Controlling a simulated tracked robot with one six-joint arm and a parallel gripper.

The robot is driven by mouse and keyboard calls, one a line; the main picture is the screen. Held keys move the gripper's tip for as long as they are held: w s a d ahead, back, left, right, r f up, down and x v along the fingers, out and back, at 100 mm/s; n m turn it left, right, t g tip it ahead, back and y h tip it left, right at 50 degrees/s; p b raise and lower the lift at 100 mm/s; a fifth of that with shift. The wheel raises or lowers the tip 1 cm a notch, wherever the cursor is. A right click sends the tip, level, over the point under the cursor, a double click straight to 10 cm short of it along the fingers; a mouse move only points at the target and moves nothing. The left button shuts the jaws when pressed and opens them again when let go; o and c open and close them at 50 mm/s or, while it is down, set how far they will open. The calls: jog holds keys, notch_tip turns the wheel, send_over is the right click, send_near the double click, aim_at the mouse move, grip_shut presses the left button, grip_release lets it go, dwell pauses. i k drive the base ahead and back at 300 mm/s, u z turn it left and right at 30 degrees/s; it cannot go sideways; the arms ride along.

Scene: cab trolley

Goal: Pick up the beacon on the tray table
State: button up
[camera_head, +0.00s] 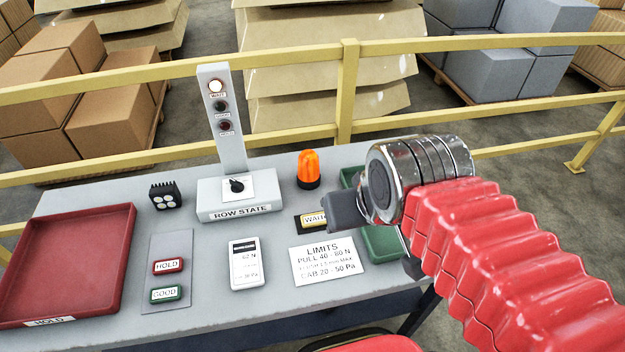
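The beacon (308,167) is an orange dome on a black base. It stands upright on the grey tray table (210,290), near the back edge and right of the ROW STATE box. My gripper (345,213) is a dark grey part at the end of my red-sleeved arm, in front of and to the right of the beacon in the picture. It appears above the table and apart from the beacon. The metal wrist hides much of it, so I cannot tell how far its fingers are apart.
The ROW STATE box (240,197) with its lamp post stands left of the beacon. A WAIT label block (309,221) lies in front of it. A green tray (382,245) is partly behind my arm. A red HOLD tray (60,265) is at left. A yellow railing (200,155) runs behind.

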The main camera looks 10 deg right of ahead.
aim_at(309, 176)
jog(key=u, duration=0.05)
jog(key=k, duration=0.35)
jog(key=u, duration=2.8)
jog(key=k, duration=0.75)
jog(key=z, duration=0.2)
